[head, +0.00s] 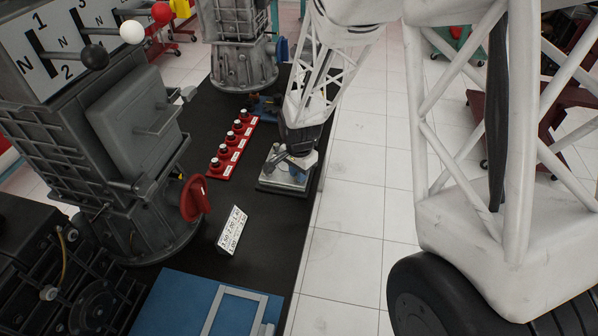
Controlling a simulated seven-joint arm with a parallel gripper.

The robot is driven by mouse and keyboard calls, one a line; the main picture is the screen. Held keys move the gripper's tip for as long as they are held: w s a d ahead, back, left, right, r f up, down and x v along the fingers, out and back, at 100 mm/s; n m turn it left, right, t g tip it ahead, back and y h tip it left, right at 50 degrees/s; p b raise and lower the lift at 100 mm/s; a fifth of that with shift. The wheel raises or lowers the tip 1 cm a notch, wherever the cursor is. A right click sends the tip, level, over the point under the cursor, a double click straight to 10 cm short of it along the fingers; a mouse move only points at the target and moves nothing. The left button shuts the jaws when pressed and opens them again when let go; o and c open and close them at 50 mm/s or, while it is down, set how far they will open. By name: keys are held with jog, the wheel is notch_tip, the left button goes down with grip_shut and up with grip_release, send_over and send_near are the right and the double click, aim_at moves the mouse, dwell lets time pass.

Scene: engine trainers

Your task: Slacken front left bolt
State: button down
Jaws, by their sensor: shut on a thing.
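A small grey metal fixture (285,180) with a flat plate sits on a dark base near the right edge of the black bench. My gripper (301,158) reaches down from above, right over this fixture. Its fingers are shut on a small part at the top of the fixture. That part is mostly hidden, and I cannot tell which bolt it is. A short grey cylindrical piece (275,156) shows just left of the fingers. The front left bolt cannot be made out separately at this size.
A white label plate (232,230), a red handle (195,198) and a blue panel (185,303) are nearer. Large grey gearbox units stand left and behind. Tiled floor (350,260) lies right of the bench.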

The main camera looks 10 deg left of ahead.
jog(key=shift+n, duration=0.3)
jog(key=n, duration=1.1)
jog(key=shift+n, duration=0.3)
jog(key=n, duration=1.1)
jog(key=shift+n, duration=0.3)
jog(key=c, duration=1)
grip_release()
